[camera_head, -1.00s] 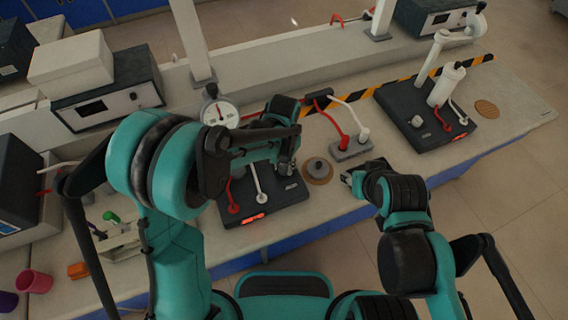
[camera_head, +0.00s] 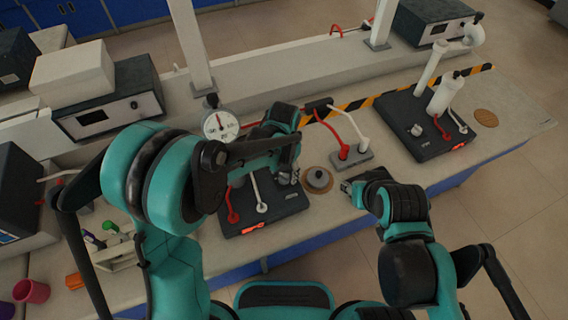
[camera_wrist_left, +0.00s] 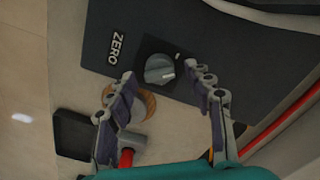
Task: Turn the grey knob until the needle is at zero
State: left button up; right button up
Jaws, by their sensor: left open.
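The grey knob (camera_wrist_left: 159,68) sits on a dark panel beside a ZERO label (camera_wrist_left: 115,48) in the left wrist view. In the head view my left gripper (camera_head: 288,178) is over the right rear of the dark box (camera_head: 285,207) and largely hides the knob. The round white gauge (camera_head: 220,125) stands behind that box; its thin needle points roughly upward, and its scale is too small to read. My right gripper (camera_head: 350,186) is near the bench's front edge.
A grey socket block (camera_head: 351,159) with red and white leads and a round weight (camera_head: 318,179) on a brown disc stand right of the box. Red and white levers rise from its front. Another dark box (camera_head: 423,125) with a white bottle is farther right.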

aim_at(284, 175)
pick_arm(q)
notch_tip(284, 175, up, 11)
dwell(0.3)
dwell(0.5)
